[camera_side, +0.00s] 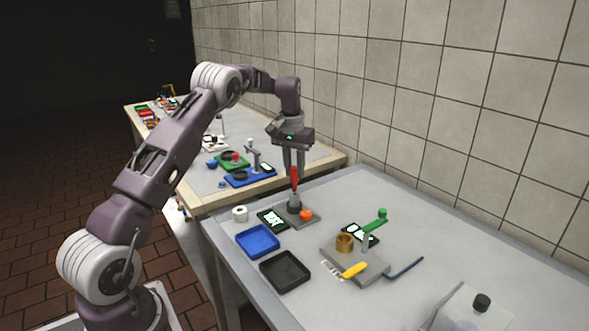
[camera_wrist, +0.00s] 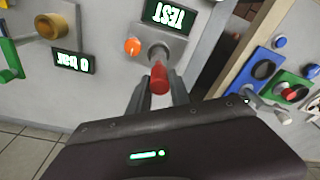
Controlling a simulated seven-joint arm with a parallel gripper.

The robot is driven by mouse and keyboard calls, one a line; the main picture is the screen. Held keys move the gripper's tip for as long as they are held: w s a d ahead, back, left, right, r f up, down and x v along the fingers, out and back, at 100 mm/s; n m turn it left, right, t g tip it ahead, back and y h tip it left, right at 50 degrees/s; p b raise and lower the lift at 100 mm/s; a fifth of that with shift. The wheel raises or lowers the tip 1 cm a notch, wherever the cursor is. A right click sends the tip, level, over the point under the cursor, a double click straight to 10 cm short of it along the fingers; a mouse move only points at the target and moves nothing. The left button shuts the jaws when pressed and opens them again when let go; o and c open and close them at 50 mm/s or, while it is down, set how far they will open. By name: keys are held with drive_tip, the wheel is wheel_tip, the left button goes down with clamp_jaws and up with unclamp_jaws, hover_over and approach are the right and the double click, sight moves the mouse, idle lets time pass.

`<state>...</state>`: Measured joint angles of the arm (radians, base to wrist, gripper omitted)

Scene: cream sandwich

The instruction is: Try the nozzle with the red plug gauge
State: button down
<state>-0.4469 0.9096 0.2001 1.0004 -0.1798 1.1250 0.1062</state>
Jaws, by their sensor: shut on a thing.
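My gripper (camera_side: 294,172) is shut on the red plug gauge (camera_side: 295,182), which it holds upright. In the wrist view the gauge (camera_wrist: 159,80) sits between the fingers. Directly below it in the side view is the grey nozzle (camera_side: 294,202), standing on a small grey base plate (camera_side: 312,221). The gauge's lower end is at the nozzle's top; I cannot tell whether it is inside or just above. In the wrist view the nozzle (camera_wrist: 158,52) is partly hidden behind the gauge. An orange knob (camera_side: 306,214) is beside the nozzle.
A blue tray (camera_side: 257,241) and a black tray (camera_side: 285,271) lie in front. A white roll (camera_side: 240,213) is left. The bench's right rear is clear.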

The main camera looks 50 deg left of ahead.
drive_tip(key=shift+f, duration=0.55)
idle(0.5)
idle(1.1)
drive_tip(key=shift+r, duration=3.5)
